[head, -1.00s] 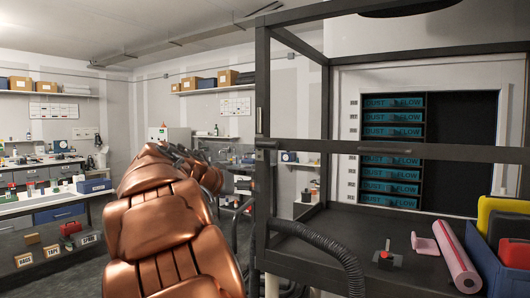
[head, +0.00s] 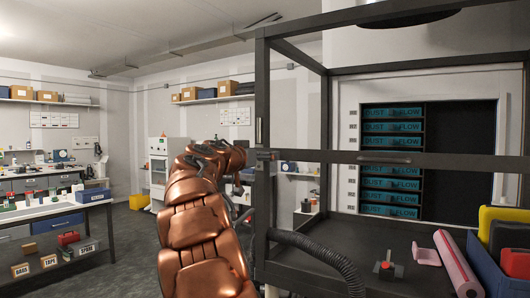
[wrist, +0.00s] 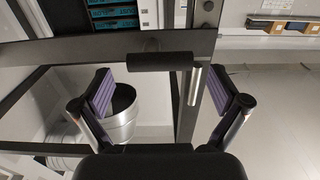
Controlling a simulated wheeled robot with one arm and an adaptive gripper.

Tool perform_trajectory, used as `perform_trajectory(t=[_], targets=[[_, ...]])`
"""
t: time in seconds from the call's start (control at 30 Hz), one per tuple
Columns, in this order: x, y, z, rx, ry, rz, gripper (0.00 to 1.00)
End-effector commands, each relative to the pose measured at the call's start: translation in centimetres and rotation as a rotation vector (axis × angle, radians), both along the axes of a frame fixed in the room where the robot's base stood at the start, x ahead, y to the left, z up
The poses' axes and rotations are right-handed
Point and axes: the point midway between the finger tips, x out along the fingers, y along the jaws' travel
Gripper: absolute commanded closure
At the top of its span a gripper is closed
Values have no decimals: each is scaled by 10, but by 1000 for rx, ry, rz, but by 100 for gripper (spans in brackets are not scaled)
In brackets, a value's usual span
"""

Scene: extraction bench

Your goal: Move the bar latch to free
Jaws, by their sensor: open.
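The bar latch looks to be a dark cylindrical grip (wrist: 162,61) with a slim silver pin (wrist: 195,85) beside it, on the front frame of the extraction bench. In the head view the pin (head: 259,130) stands upright at the left front post, where the horizontal bar (head: 430,162) ends. My gripper (wrist: 162,100) is open and empty, its purple-padded fingers spread wide. In the wrist view the grip and pin appear between the fingers and beyond them, apart from both. In the head view my arm hides most of the gripper.
A black hose (head: 325,255) runs along the bench's front left. On the bench top (head: 340,233) are a red-knobbed piece (head: 386,263), a pink roll (head: 456,262) and a blue bin (head: 490,268). Blue filter panels (head: 392,141) stand behind. Floor at left is open before a side table (head: 55,212).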

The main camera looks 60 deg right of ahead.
Motion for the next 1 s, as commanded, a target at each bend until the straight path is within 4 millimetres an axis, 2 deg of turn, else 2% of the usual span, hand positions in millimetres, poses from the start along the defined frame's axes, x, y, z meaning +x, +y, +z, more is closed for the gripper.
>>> perform_trajectory(t=[0.2, 0.5, 1.0], targets=[[2, -23, 2, 0, -1, 0, 2], [1, -26, 0, -1, 0, 0, 2], [1, -26, 0, 0, 0, 0, 53]])
